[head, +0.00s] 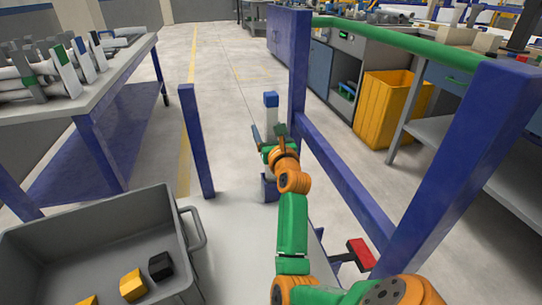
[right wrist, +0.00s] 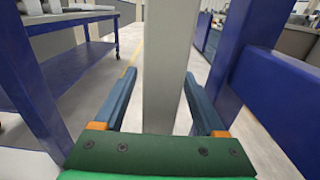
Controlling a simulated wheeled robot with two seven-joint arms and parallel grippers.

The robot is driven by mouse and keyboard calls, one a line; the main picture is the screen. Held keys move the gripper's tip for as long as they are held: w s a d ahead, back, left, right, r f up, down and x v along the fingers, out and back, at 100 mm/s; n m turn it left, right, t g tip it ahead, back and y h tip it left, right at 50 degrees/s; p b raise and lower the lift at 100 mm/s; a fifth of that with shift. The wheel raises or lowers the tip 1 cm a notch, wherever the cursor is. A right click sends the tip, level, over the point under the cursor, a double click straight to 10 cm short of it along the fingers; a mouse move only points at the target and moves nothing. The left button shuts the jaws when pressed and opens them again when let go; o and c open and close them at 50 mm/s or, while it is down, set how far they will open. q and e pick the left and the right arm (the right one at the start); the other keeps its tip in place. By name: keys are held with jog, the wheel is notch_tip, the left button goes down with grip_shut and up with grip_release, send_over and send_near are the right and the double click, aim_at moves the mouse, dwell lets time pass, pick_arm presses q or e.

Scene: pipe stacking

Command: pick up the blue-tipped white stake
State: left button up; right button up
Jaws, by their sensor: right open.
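The blue-tipped white stake (head: 270,115) stands upright in the middle of the head view, with its blue tip on top and a dark blue piece at its foot. My right gripper (head: 267,134) is at its upper part, below the blue tip. In the right wrist view the pale stake (right wrist: 164,45) rises between the two open fingers of the right gripper (right wrist: 160,78), with a visible gap at each side. The gripper and arm hide part of the stake's middle in the head view. My left gripper is not in view.
Blue posts stand to the left (head: 197,140) and right (head: 300,65) of the stake. A grey bin (head: 95,225) with yellow and black blocks is at the lower left. A table (head: 115,75) with pipes is at the upper left. A yellow bin (head: 385,110) stands to the right.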

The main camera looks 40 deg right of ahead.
grip_shut()
jog(key=shift+r, duration=0.15)
notch_tip(320, 180, up, 9)
jog(key=p, duration=0.4)
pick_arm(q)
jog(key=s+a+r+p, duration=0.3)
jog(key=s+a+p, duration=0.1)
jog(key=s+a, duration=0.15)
pick_arm(e)
notch_tip(320, 180, up, 11)
jog(key=p, duration=0.9)
send_over(268, 99)
jog(key=s+d+x, duration=0.1)
jog(key=x, duration=0.3)
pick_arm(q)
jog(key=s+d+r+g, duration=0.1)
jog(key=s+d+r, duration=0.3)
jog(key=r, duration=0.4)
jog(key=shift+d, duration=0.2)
pick_arm(e)
jog(key=shift+w+d, duration=0.1)
jog(key=shift+w, duration=0.35)
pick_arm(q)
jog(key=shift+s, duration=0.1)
